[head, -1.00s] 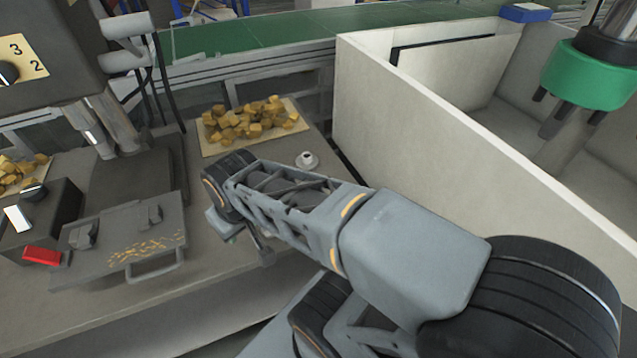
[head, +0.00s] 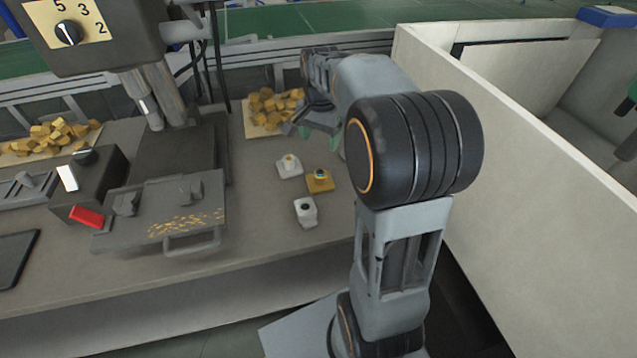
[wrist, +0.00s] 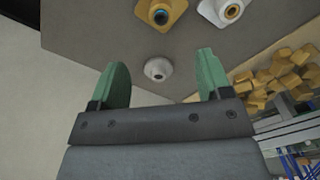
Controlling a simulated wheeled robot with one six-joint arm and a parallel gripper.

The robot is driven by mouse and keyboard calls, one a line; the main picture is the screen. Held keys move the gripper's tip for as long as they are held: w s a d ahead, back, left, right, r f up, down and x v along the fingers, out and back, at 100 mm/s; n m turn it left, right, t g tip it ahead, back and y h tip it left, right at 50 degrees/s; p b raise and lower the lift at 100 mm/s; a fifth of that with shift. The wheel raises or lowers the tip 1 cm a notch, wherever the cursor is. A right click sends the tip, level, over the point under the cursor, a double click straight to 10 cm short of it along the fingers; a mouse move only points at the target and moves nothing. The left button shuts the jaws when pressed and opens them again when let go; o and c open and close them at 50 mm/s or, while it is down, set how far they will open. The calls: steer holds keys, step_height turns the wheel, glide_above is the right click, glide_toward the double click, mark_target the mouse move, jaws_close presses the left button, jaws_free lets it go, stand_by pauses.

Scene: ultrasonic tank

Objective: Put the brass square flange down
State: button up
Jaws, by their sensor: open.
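The brass square flange (head: 319,181) sits flat on the grey workbench, with a dark and teal ring at its centre hole. It also shows at the top edge of the wrist view (wrist: 160,13), partly cut off. My gripper (head: 320,136) is open and empty, beyond the flange and apart from it in the head view. In the wrist view its two green fingers (wrist: 161,58) are spread wide. A small round white flange (wrist: 158,69) shows in the gap between them, with nothing gripped; in the head view my arm seems to hide it.
A white square flange (head: 289,167) and another pale flange (head: 305,212) stand close to the brass one. Brass blocks lie on a board (head: 251,131) behind. A tall white tank wall (head: 520,150) rises at right.

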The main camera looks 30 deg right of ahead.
glide_above(320, 171)
step_height(320, 171, down, 8)
steer(key=shift+r+b, duration=0.1)
steer(key=shift+b, duration=0.25)
steer(key=shift+f, duration=3.05)
steer(key=shift+r, duration=0.1)
jaws_close()
